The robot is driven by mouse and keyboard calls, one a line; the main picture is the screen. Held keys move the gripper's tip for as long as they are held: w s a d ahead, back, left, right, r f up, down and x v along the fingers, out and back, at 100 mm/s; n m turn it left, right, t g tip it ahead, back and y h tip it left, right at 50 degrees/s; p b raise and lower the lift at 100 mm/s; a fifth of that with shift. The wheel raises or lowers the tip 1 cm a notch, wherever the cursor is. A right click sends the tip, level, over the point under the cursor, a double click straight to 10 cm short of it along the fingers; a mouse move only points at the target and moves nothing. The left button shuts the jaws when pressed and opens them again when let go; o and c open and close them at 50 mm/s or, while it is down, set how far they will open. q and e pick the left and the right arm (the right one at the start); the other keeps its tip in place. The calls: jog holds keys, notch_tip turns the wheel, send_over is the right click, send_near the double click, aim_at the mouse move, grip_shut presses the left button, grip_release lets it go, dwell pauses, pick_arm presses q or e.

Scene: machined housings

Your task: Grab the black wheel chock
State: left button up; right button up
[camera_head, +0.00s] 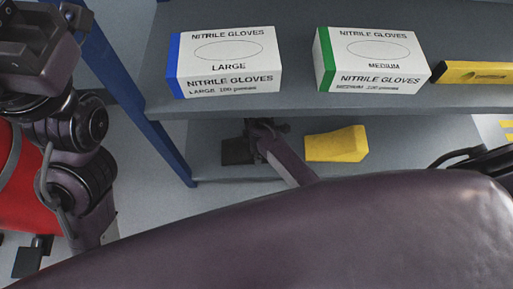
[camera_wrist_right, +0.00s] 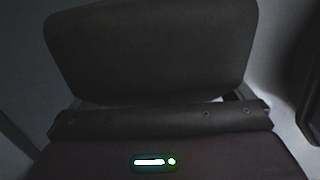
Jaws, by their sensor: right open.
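The black wheel chock (camera_head: 236,152) is a dark block on the lower shelf, left of a yellow chock (camera_head: 337,144). My right gripper (camera_head: 258,134) reaches in under the upper shelf, close to the right side of the black chock and partly covering it. In the right wrist view the black chock (camera_wrist_right: 150,50) fills the upper middle, close in front of the open gripper (camera_wrist_right: 160,104). Whether the fingers touch it cannot be told. My left gripper (camera_head: 45,35) is raised at the upper left, away from the chock; its jaws are unclear.
The upper shelf (camera_head: 300,103) overhangs the chocks. It carries two white glove boxes, LARGE (camera_head: 225,60) and MEDIUM (camera_head: 370,58), and a yellow level (camera_head: 475,72). A blue post (camera_head: 135,105) stands left. A red object (camera_head: 25,185) is at the far left.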

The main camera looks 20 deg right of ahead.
jog(key=c, duration=1.1)
jog(key=shift+r, duration=0.1)
